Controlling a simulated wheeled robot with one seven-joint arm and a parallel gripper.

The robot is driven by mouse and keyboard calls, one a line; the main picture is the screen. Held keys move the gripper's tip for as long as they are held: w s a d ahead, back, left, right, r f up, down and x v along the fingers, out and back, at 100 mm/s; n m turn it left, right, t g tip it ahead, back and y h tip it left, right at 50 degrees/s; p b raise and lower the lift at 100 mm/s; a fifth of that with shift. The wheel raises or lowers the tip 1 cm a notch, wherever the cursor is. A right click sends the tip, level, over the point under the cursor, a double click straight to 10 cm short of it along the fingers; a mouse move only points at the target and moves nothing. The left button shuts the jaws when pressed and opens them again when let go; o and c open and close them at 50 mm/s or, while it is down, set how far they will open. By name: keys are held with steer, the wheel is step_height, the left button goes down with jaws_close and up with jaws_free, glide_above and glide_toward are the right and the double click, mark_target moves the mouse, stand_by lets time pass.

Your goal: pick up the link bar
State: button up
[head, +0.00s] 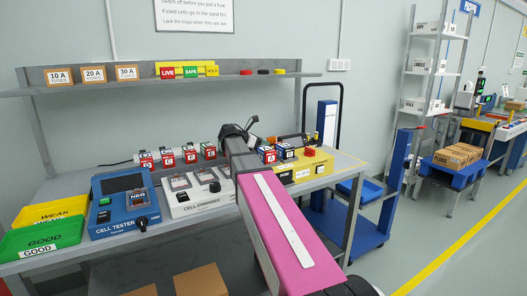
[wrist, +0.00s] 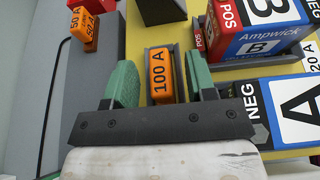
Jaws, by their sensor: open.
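In the wrist view my gripper (wrist: 162,80) is open, with one green fingertip on each side of an orange block marked 100 A (wrist: 159,76). The block sits in a dark holder on a yellow surface (wrist: 135,30). A gap shows beside the left fingertip; whether the right one touches the holder, I cannot tell. No part is labelled link bar, so I cannot tell whether this block is it. In the head view my pink arm hides much of this spot, and the fingertips are not clear.
Blue-and-red Ampwick battery blocks (wrist: 262,38) stand close on the right in the wrist view. A second orange block marked 50 A (wrist: 84,27) is at upper left. In the head view, a cell charger (head: 188,197) and cell tester (head: 122,215) stand left of my arm, under a shelf (head: 130,86).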

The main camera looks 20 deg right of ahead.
steer(key=shift+w+d+f, duration=0.1)
steer(key=shift+d+f, duration=0.15)
steer(key=shift+d, duration=0.3)
jaws_close()
steer(key=shift+r, duration=0.1)
